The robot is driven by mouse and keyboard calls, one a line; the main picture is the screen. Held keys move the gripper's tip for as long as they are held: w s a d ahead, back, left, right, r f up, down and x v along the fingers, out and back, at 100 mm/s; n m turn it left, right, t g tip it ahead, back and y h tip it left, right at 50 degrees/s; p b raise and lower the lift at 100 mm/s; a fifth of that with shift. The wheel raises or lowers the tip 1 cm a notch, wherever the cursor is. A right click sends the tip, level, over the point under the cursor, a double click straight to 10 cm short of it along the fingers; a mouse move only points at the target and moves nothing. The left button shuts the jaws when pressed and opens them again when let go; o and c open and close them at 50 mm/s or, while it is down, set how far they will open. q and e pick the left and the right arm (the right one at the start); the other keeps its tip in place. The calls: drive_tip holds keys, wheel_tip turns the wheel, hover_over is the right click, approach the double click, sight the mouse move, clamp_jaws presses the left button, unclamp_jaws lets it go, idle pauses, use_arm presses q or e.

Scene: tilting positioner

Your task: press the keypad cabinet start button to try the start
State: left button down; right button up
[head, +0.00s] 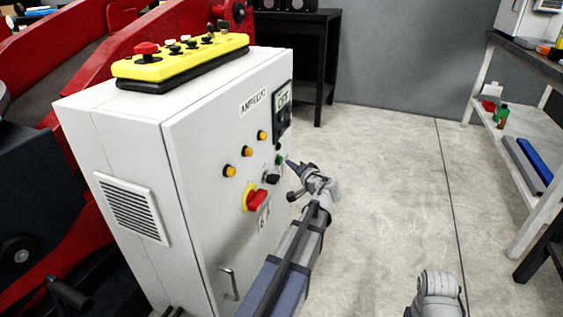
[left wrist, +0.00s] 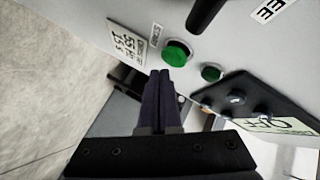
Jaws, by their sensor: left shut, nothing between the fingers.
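The white keypad cabinet (head: 205,200) stands left of centre in the head view. A green button (head: 279,160) is on its front below the keypad panel (head: 283,110). My left gripper (head: 291,163) is shut and empty, its tips close to that button. In the left wrist view a larger green button (left wrist: 177,52) sits beside a printed label (left wrist: 127,45), with a smaller green round part (left wrist: 211,72) near the dark panel (left wrist: 262,122). The shut fingertips (left wrist: 160,75) appear just below the larger button; I cannot tell if they touch it.
Several amber lamps (head: 246,151), a red rotary switch (head: 257,200) and a black knob (head: 272,179) are on the front. A yellow control box (head: 185,62) lies on top. A red machine (head: 100,45) stands behind. The floor (head: 390,180) to the right is clear up to the shelf (head: 520,150).

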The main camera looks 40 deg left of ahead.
use_arm(q)
drive_tip(key=shift+d, duration=0.1)
drive_tip(key=d, duration=0.2)
drive_tip(key=w+d, duration=0.1)
drive_tip(key=d, duration=0.1)
drive_tip(key=shift+d, duration=0.35)
idle(0.7)
drive_tip(key=s+d+f+m+g+h+p, duration=0.1)
drive_tip(key=s+d+f+g+h+p, duration=0.2)
drive_tip(key=s+d, duration=0.7)
drive_tip(key=s+d+f+m+g+h, duration=0.2)
drive_tip(key=s+d+f+h, duration=0.4)
drive_tip(key=d, duration=0.7)
drive_tip(key=s+d+f+m+g+h+p, duration=0.1)
drive_tip(key=s+d+f+g+h+p, duration=0.15)
drive_tip(key=s+d, duration=0.8)
wheel_tip(320, 180, up, 38)
drive_tip(key=d+p, duration=0.1)
drive_tip(key=p, duration=3.6)
drive_tip(key=shift+d+f+g, duration=0.15)
drive_tip(key=shift+f+g, duration=0.05)
drive_tip(key=shift+g, duration=0.15)
